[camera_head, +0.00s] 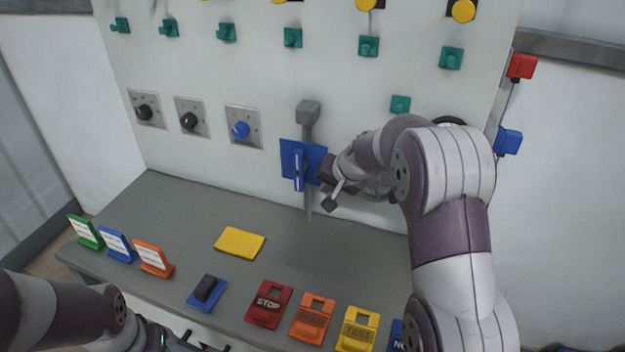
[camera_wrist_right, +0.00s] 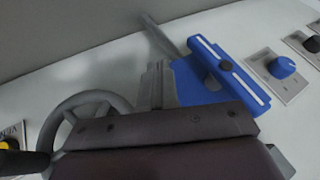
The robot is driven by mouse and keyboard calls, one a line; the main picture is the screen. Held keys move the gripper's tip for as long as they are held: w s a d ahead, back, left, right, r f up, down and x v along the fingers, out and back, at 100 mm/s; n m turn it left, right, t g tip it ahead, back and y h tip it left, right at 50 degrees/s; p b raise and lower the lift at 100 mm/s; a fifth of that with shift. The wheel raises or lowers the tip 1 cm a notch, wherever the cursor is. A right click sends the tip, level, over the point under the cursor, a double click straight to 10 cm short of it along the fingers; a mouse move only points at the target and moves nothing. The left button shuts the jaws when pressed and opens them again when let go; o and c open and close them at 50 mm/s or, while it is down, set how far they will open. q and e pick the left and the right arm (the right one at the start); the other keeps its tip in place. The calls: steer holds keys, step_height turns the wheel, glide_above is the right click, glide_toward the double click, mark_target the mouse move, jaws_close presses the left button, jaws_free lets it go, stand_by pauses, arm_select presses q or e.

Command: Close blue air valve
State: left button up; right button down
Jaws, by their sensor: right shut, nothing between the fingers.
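The blue air valve is a square blue plate (camera_head: 316,157) with a long blue lever (camera_head: 298,170) on the white panel. In the head view the lever stands roughly upright. In the right wrist view the lever (camera_wrist_right: 230,72) lies across its plate (camera_wrist_right: 188,80), with a dark pivot. My right gripper (camera_head: 328,178) is right of the lever, close to the plate's right edge. In the wrist view its fingers (camera_wrist_right: 157,88) are together and empty, beside the plate; I cannot tell if they touch it. My left arm (camera_head: 70,315) is at the bottom left; its fingers are not clear.
A grey pipe (camera_head: 308,112) runs behind the valve. A grey handwheel (camera_wrist_right: 85,108) is beside the right gripper. A blue knob (camera_head: 240,130) and black knobs (camera_head: 189,121) are left.

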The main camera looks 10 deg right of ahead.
mark_target(299, 171)
steer(key=w+a, duration=0.1)
steer(key=w+a+p, duration=0.1)
steer(key=a, duration=0.1)
steer(key=shift+a+r, duration=0.15)
